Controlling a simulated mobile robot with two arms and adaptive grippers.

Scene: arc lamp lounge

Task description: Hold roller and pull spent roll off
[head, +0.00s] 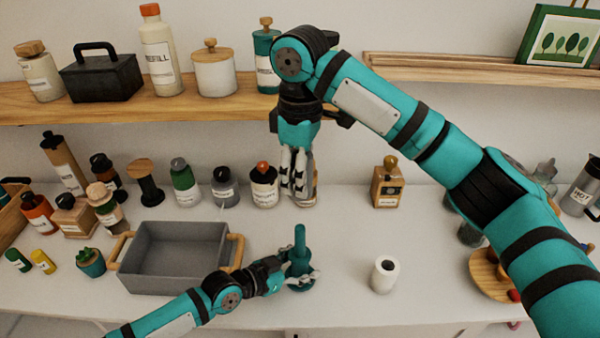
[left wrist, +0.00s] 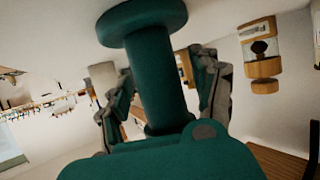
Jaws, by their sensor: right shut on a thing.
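A teal roller (head: 301,243) with a round base and upright post stands on the white table right of the grey bin. My left gripper (head: 303,278) is low at the roller. In the left wrist view the roller (left wrist: 158,80) runs between the two spread fingers, with a narrow gap beside the right one. My right gripper (head: 299,195) points down above and behind the roller, shut on a light tan piece, probably the spent roll, mostly hidden by its fingers. A white roll (head: 384,274) stands upright on the table to the right.
The grey bin (head: 178,292) with wooden handles stands beside my left arm. The table around the white roll is clear.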

